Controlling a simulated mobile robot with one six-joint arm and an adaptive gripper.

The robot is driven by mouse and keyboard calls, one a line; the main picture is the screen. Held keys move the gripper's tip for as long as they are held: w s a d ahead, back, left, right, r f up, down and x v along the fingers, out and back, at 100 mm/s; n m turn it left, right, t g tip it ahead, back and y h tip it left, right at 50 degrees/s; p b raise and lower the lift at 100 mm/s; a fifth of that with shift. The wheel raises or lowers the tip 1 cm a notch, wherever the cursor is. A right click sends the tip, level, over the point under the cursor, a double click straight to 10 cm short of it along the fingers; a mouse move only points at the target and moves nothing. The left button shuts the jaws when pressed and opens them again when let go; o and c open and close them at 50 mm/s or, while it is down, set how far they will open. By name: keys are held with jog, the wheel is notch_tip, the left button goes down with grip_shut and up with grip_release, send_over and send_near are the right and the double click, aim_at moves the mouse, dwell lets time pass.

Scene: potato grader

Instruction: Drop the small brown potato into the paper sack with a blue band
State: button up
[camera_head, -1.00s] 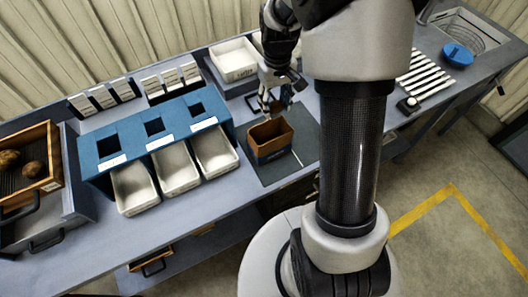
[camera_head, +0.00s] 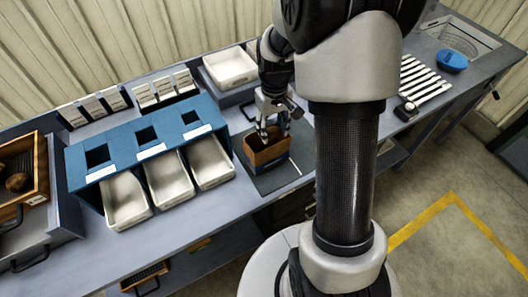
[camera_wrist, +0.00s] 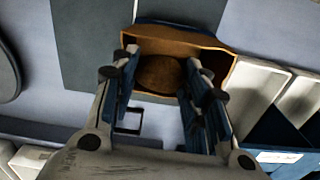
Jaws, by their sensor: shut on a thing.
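The paper sack (camera_head: 268,157) is an open brown box-like bag with a dark blue band low on its side. It stands on a dark mat in the head view, and its open mouth and brown wall (camera_wrist: 221,62) show in the wrist view. My gripper (camera_head: 273,132) points down at the sack's mouth. In the wrist view my gripper (camera_wrist: 160,66) is shut on a small brown potato (camera_wrist: 160,75), which shows between the fingers against the sack's opening. The head view hides the potato, and I cannot tell how deep it sits.
A blue stand (camera_head: 122,149) with white trays (camera_head: 209,162) is left of the sack. A wooden crate (camera_head: 40,168) with potatoes is at far left. A white bin (camera_head: 231,68) stands behind. The dark mat (camera_head: 286,180) is clear in front of the sack.

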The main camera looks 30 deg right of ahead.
jog(key=o, duration=1.1)
notch_tip(320, 180, up, 12)
jog(key=shift+r, duration=0.1)
dwell(0.4)
